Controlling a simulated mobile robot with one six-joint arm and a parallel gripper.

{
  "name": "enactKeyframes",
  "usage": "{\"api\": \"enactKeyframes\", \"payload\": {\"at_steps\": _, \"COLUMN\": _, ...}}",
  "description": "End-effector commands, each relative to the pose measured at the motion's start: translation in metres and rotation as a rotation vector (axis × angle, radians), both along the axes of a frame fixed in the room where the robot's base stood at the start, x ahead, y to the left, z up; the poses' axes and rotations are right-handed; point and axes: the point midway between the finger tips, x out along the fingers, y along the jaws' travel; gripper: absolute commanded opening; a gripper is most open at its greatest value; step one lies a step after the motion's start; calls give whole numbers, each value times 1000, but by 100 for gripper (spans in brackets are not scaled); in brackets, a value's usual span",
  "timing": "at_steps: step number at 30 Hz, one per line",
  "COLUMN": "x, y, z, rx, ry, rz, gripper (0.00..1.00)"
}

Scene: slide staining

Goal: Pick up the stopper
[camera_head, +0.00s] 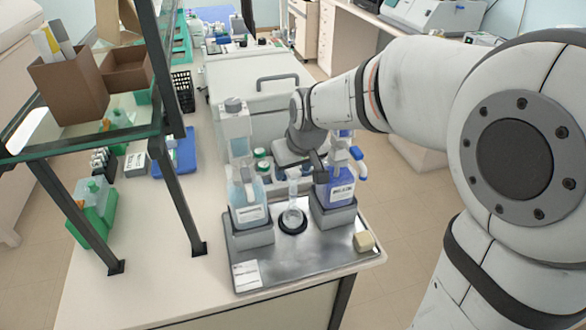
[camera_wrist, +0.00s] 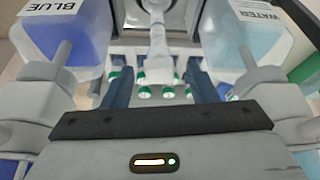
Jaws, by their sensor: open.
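A clear glass flask (camera_head: 293,216) stands upright in a black ring on the grey metal tray (camera_head: 305,258). A pale stopper (camera_head: 293,174) appears to sit at the top of its neck. In the wrist view the pale stopper (camera_wrist: 158,75) lies between my two fingers, with the flask neck (camera_wrist: 157,45) beyond it. My gripper (camera_wrist: 159,82) is open, one finger on each side, with gaps visible. In the head view my gripper (camera_head: 306,168) is beside the flask top, its fingers partly hidden by the wrist and bottles.
A light-blue water bottle (camera_head: 246,203) stands left of the flask and a blue bottle (camera_head: 337,188) right, both close, in grey holders. A beige block (camera_head: 363,241) lies at the tray's right corner. Green-capped vials (camera_head: 262,160) stand behind. A glass shelf (camera_head: 90,130) rises left.

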Motion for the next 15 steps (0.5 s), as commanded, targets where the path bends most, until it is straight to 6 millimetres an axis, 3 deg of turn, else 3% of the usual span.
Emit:
{"api": "enactKeyframes", "payload": {"at_steps": 3, "x": 0, "y": 0, "z": 0, "rx": 0, "ry": 0, "rz": -1, "gripper": 52}}
{"api": "enactKeyframes", "payload": {"at_steps": 15, "x": 0, "y": -1, "z": 0, "rx": 1, "ry": 0, "rz": -2, "gripper": 19}}
